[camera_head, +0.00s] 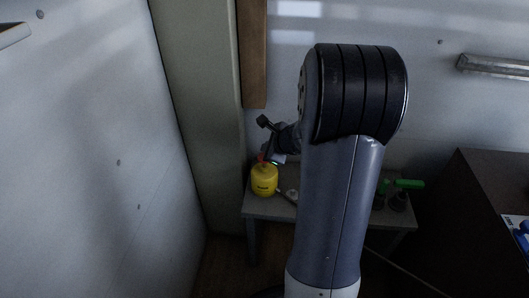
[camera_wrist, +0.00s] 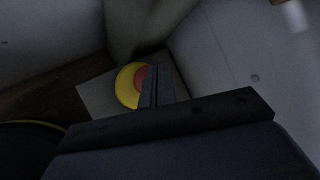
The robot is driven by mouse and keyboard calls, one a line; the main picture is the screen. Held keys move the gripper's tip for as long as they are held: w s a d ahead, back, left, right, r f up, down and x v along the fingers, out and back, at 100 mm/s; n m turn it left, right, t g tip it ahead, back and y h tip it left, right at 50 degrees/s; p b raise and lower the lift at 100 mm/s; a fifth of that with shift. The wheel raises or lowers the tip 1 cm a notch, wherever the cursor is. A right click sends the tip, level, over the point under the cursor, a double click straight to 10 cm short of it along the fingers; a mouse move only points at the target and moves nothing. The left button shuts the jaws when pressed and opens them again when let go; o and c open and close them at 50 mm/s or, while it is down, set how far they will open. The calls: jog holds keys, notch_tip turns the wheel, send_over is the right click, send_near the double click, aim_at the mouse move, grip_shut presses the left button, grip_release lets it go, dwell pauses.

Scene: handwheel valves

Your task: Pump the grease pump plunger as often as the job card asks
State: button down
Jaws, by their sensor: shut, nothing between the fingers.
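The yellow grease pump (camera_head: 264,181) stands upright on a small grey table beside the pillar, with a red plunger top (camera_head: 261,158) showing above it. In the wrist view the yellow body (camera_wrist: 125,88) is a round shape with the red plunger top (camera_wrist: 141,76) on it. My gripper (camera_wrist: 154,82) is shut and empty, its fingers overlapping the right side of the red top in that view. In the head view my gripper is small and dark, close above the pump. I cannot tell whether it touches the plunger. No readable job card shows.
The small grey table (camera_head: 258,211) also bears a green-handled thing (camera_head: 405,184) at its right, partly behind my arm. A dark cabinet (camera_head: 480,190) stands at the right with a white sheet and blue item on it. A pillar (camera_head: 196,110) rises at the left.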

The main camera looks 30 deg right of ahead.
jog(key=shift+r, duration=0.1)
notch_tip(320, 180, up, 5)
jog(key=p, duration=0.4)
jog(key=shift+p, duration=0.3)
dwell(0.7)
